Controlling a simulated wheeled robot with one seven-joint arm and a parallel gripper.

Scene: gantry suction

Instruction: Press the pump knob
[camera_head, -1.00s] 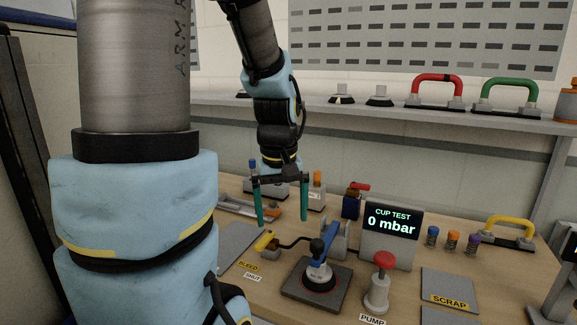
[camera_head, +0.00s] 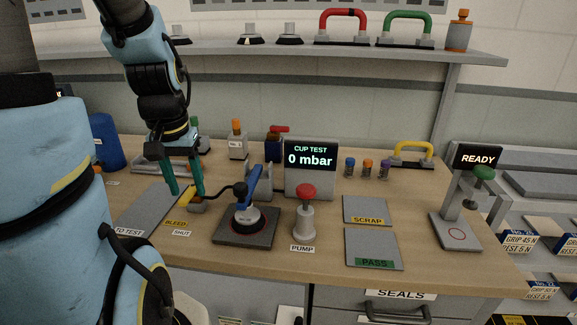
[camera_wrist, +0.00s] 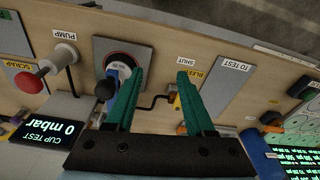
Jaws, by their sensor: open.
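The pump knob (camera_head: 305,191) is a red mushroom cap on a grey cylindrical post. It stands on the bench behind a "PUMP" label (camera_head: 302,248). It also shows in the wrist view at the left, as a red knob (camera_wrist: 28,83). My gripper (camera_head: 184,192) has two green fingers, open and pointing down. It is left of the knob, over the yellow bleed handle (camera_head: 198,206), apart from the knob. In the wrist view the bleed handle (camera_wrist: 174,101) shows near the right finger; I cannot tell whether they touch.
A suction cup stand with a blue lever (camera_head: 251,190) sits between my gripper and the knob. Behind the knob, the cup test display (camera_head: 311,156) reads 0 mbar. Scrap (camera_head: 366,208) and pass (camera_head: 373,247) plates lie flat to the right. A press-like stand (camera_head: 455,220) is farther right.

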